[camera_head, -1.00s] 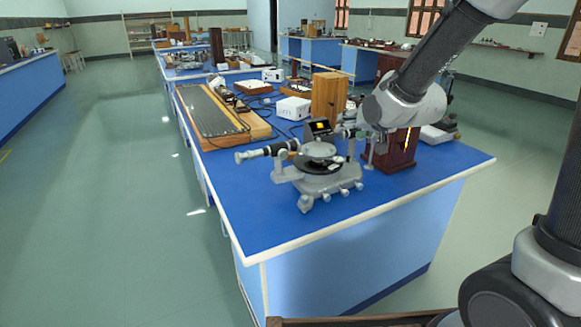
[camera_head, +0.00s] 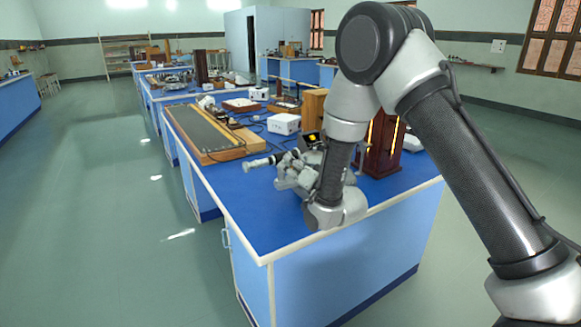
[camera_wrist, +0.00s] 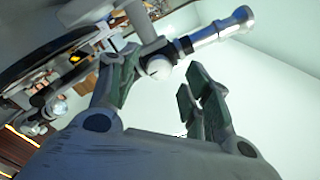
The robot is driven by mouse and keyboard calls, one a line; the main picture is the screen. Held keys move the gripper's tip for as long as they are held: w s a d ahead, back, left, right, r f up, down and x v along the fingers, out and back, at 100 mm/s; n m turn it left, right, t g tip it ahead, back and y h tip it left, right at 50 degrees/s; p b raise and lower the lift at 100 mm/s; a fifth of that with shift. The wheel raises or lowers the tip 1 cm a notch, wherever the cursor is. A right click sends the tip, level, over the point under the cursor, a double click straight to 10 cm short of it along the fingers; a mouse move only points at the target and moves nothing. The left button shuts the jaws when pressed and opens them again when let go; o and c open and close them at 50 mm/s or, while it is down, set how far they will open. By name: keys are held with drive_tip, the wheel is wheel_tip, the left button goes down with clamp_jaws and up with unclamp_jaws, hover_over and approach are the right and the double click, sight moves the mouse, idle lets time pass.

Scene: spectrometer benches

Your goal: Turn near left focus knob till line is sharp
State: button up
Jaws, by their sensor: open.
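The spectrometer (camera_head: 290,178) stands near the front of the blue bench, and my arm hides its right part in the head view. Its telescope tube (camera_head: 263,161) points left. In the wrist view the silver tube (camera_wrist: 215,32) runs to the upper right, and a pale round knob (camera_wrist: 158,67) sits under it. My gripper (camera_wrist: 163,70) is open, with a finger to either side of this knob in the picture. I cannot tell whether either finger touches it.
A small dark screen with a yellow patch (camera_head: 311,138) stands behind the spectrometer. A dark red wooden lamp housing (camera_head: 382,145) with bright slits is to its right. A long wooden board (camera_head: 208,132) and a white box (camera_head: 284,124) lie behind. The floor left of the bench is clear.

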drive_tip(key=shift+x, duration=1.05)
drive_tip(key=c, duration=1)
drive_tip(key=shift+c, duration=0.2)
